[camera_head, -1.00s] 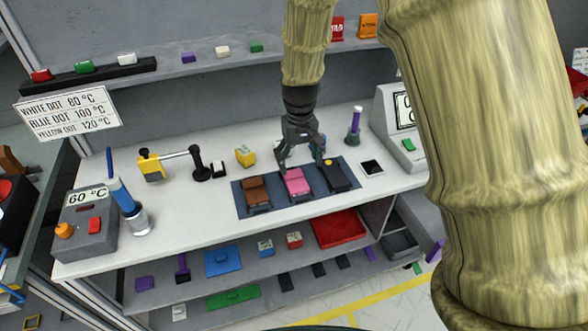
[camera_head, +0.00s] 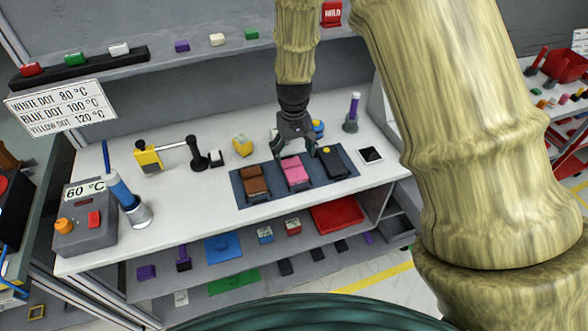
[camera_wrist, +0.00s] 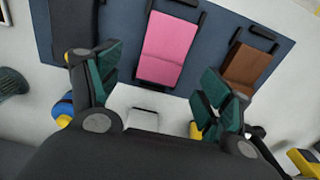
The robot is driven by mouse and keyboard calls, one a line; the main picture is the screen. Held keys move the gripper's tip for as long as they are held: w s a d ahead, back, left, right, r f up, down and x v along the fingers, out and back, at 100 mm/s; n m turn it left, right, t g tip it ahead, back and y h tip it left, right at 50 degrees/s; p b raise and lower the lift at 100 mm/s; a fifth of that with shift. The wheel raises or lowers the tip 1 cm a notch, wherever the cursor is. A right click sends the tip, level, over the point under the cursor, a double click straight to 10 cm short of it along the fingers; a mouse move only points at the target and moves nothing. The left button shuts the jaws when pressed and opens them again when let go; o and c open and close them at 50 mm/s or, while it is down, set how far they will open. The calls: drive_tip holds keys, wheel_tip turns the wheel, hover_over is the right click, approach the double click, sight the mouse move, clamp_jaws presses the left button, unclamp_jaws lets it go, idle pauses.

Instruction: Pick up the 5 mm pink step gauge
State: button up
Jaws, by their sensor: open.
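The pink step gauge (camera_head: 293,170) lies on a dark blue mat (camera_head: 239,190) on the white bench, between a brown block and a black block. It also shows in the wrist view as a pink slab (camera_wrist: 168,48) with a step across it and a dark frame at its end. My gripper (camera_head: 296,152) is above the back edge of the mat, by the far end of the pink gauge. In the wrist view my gripper (camera_wrist: 158,85) has its fingers spread, with the pink gauge ahead of the gap. Nothing is held. The 5 mm marking cannot be read.
The brown block (camera_head: 254,182) lies left of the pink gauge and the black block (camera_head: 332,161) right of it, both close. A yellow block (camera_head: 242,146) stands behind the mat.

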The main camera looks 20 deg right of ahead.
sight(293, 166)
drive_tip(key=shift+a+f+p, duration=0.1)
drive_tip(key=shift+f+p, duration=0.95)
drive_tip(key=shift+f, duration=1.4)
drive_tip(key=shift+s, duration=0.1)
drive_tip(key=c, duration=1.1)
